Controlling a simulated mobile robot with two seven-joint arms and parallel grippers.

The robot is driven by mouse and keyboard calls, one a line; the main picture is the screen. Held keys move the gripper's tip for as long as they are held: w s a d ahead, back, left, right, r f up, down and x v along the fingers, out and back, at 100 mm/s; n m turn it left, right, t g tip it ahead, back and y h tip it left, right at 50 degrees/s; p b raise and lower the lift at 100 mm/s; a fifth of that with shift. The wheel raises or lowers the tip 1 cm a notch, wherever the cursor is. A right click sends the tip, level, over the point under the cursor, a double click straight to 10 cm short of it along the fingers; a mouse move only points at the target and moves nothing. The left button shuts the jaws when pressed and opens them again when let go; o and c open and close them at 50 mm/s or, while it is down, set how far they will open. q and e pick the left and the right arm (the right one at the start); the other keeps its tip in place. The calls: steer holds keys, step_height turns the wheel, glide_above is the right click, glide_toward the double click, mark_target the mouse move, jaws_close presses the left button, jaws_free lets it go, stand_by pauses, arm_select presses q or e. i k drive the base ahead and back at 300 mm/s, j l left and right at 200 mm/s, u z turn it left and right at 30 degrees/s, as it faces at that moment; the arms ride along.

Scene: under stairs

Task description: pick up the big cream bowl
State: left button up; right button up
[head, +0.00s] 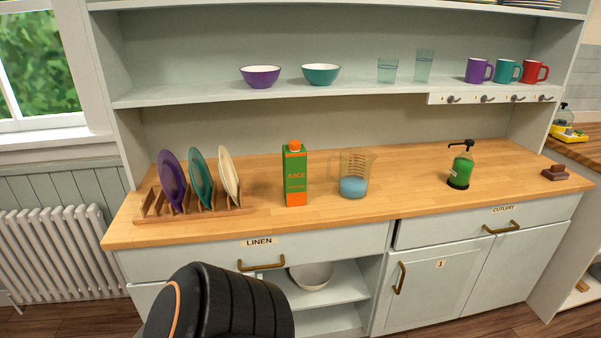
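The big cream bowl (312,272) sits upright on the upper board of the open shelf under the counter, below and right of the LINEN drawer. I cannot tell which arm this part belongs to. Neither gripper shows in the head view.
The LINEN drawer (257,254) above is shut. A cupboard door (430,287) closes off the right side. On the counter stand a plate rack (222,215), a juice carton (295,176), a measuring jug (354,182) and a soap bottle (461,168). The counter's front is clear.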

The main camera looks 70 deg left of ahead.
mark_target(314, 277)
steer(key=i+u, duration=0.15)
steer(key=u, duration=0.35)
steer(key=i+u, duration=0.15)
steer(key=u, duration=0.3)
steer(key=i+l+u, duration=0.1)
steer(key=u, duration=0.4)
steer(key=i+l+u, duration=0.1)
steer(key=u, duration=0.35)
steer(key=i+l+u, duration=0.1)
steer(key=u, duration=0.4)
steer(key=l+u, duration=0.1)
steer(key=u, duration=0.35)
